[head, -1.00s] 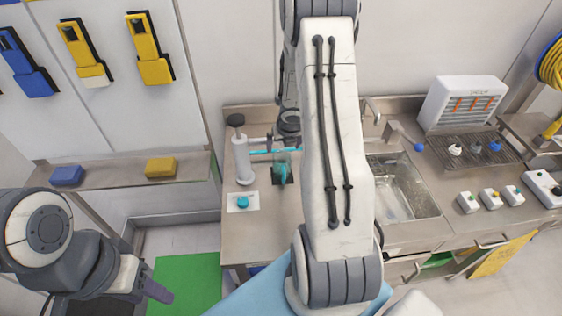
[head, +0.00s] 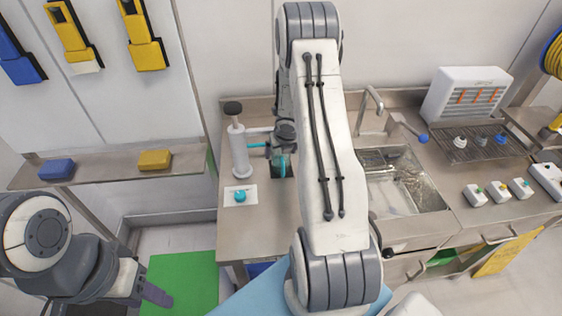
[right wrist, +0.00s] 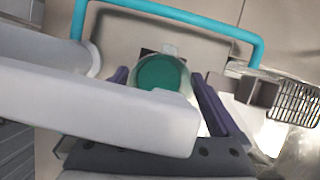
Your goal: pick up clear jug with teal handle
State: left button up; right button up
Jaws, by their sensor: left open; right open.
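The clear jug with the teal handle (head: 281,166) stands on a dark square on the steel counter, partly hidden by my right arm in the head view. In the right wrist view the jug (right wrist: 163,72) shows as a teal-green round shape with a clear rim. My right gripper (right wrist: 160,78) is open, with a purple finger on each side of the jug. I cannot tell whether the fingers touch it. A white arm link covers part of this view. My left gripper (head: 156,296) is open and empty at the lower left, far from the jug.
A white cylinder with a dark top (head: 239,150) stands left of the jug. A teal bar (right wrist: 190,17) runs behind the jug. A teal knob on a white card (head: 240,196) lies in front. The sink (head: 398,190) is to the right.

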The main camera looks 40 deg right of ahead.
jog(key=c, duration=1.5)
jog(key=shift+r, duration=0.1)
jog(key=shift+r, duration=0.1)
